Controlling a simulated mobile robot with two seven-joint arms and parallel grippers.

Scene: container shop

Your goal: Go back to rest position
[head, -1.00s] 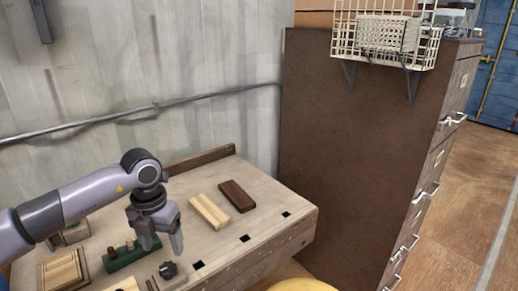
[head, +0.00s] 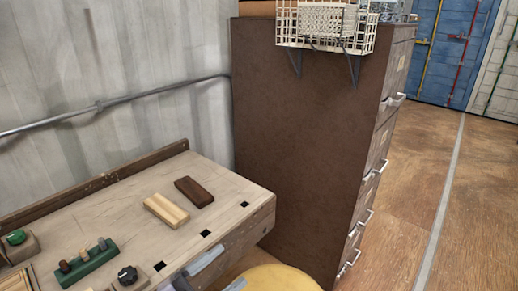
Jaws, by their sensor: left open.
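My left gripper (head: 212,273) shows only in part at the bottom of the head view, in front of the workbench's front edge. Its grey fingers are apart and nothing shows between them. Most of that arm is out of the picture. The workbench (head: 110,205) has a light wooden top. A pale wooden block (head: 166,210) and a dark brown block (head: 194,192) lie side by side on it, clear of the gripper. My right gripper is not in view.
On the bench's left are a green holder with pegs (head: 87,264), a black knob on a block (head: 127,276) and a green button box (head: 17,240). A yellow round seat (head: 275,279) is at the bottom. A brown cabinet (head: 300,130) stands right, with open floor (head: 455,200) beyond.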

